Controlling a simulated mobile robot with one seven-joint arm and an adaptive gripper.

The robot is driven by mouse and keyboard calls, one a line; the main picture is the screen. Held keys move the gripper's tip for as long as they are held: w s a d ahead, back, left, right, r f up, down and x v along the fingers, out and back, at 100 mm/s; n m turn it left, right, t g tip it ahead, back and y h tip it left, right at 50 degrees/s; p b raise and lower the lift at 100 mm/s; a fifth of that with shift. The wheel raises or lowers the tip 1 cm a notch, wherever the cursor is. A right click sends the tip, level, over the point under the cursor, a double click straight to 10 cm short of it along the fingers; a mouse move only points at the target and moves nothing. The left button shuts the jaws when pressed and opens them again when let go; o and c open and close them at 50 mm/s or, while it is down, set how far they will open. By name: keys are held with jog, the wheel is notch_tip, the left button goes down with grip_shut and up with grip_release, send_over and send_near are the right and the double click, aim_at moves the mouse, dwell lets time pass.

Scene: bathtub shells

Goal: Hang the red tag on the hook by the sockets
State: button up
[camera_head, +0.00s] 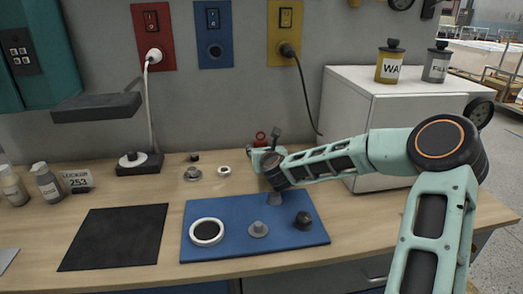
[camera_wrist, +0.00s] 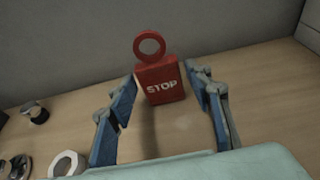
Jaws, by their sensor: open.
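The red tag (camera_wrist: 160,88) has a block body reading STOP and a ring on top. In the wrist view it stands upright on the wooden bench, ahead of and between the fingertips of my open gripper (camera_wrist: 162,76). Clear gaps show between the tag and both blue fingers. In the head view, the tag's red ring (camera_head: 260,137) shows just behind my gripper (camera_head: 264,156), which hides most of the body. Red (camera_head: 141,51), blue (camera_head: 213,60) and yellow (camera_head: 273,36) socket plates are on the wall above. I cannot make out a hook by them.
A blue mat (camera_head: 275,238) with several small parts lies in front of my gripper, and a black mat (camera_head: 115,237) to its left. A white cabinet (camera_head: 350,90) stands right. A black cable (camera_head: 305,95) hangs from the yellow plate. Small round parts (camera_head: 193,173) lie left of the tag.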

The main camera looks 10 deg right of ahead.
jog(key=c, duration=1)
jog(key=shift+o, duration=0.2)
notch_tip(320, 180, up, 6)
jog(key=p, duration=0.3)
